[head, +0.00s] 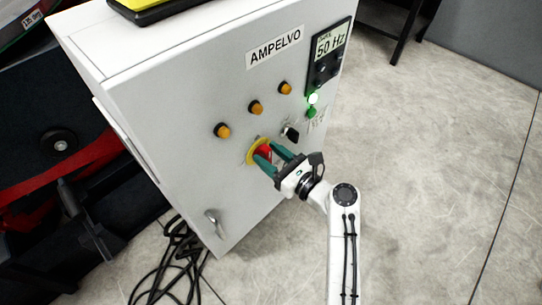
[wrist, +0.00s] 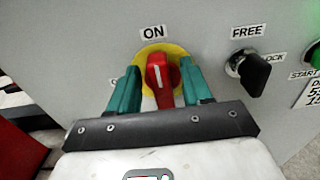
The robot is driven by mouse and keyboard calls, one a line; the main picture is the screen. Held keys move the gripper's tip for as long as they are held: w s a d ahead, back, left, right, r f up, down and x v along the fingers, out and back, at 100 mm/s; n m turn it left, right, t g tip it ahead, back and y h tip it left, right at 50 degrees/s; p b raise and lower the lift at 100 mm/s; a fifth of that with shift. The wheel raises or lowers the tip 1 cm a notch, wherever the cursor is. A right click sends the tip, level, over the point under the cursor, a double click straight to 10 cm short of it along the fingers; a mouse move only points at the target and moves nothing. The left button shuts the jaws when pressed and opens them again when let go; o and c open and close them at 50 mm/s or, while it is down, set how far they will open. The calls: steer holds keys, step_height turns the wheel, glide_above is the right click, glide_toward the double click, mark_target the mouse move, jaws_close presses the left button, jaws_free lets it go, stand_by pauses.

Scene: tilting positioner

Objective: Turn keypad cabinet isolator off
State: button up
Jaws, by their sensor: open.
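The keypad cabinet (head: 165,100) is a light grey box labelled AMPELVO. Its isolator is a red rotary handle (wrist: 160,78) on a round yellow plate (wrist: 181,51), under an ON label (wrist: 153,32). The handle stands roughly upright, its white mark toward ON. My gripper (wrist: 160,82) is open, with one green finger on each side of the red handle; I cannot tell whether they touch it. In the head view my gripper (head: 270,160) reaches the cabinet front at the red handle (head: 264,151), partly hiding it. The handle's lower end and the labels beside it are partly hidden.
A black FREE/LOCK key switch (wrist: 253,74) sits close to the right of the isolator. Orange lamps (head: 256,107), a keypad display (head: 330,45) and a green lit button (head: 312,99) are on the same face. Black cables (head: 172,265) lie on the floor below; the floor at right is clear.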

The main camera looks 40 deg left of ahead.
steer(key=shift+c, duration=0.4)
jaws_close()
steer(key=shift+s+n, duration=0.1)
steer(key=shift+n, duration=0.2)
steer(key=n, duration=0.2)
steer(key=n+b, duration=0.1)
steer(key=n, duration=0.1)
steer(key=shift+s+f, duration=0.1)
steer(key=shift+s, duration=0.2)
steer(key=n, duration=0.1)
steer(key=n+b, duration=0.1)
steer(key=n, duration=0.1)
steer(key=n+b, duration=0.1)
steer(key=shift+s+f, duration=0.3)
steer(key=n+b, duration=0.2)
steer(key=n, duration=0.1)
steer(key=n+b, duration=0.2)
steer(key=n, duration=0.1)
steer(key=f+n+b, duration=0.1)
steer(key=n+b, duration=0.1)
steer(key=n, duration=0.1)
steer(key=shift+s+a+f, duration=0.1)
steer(key=shift+s, duration=0.25)
steer(key=shift+n, duration=0.3)
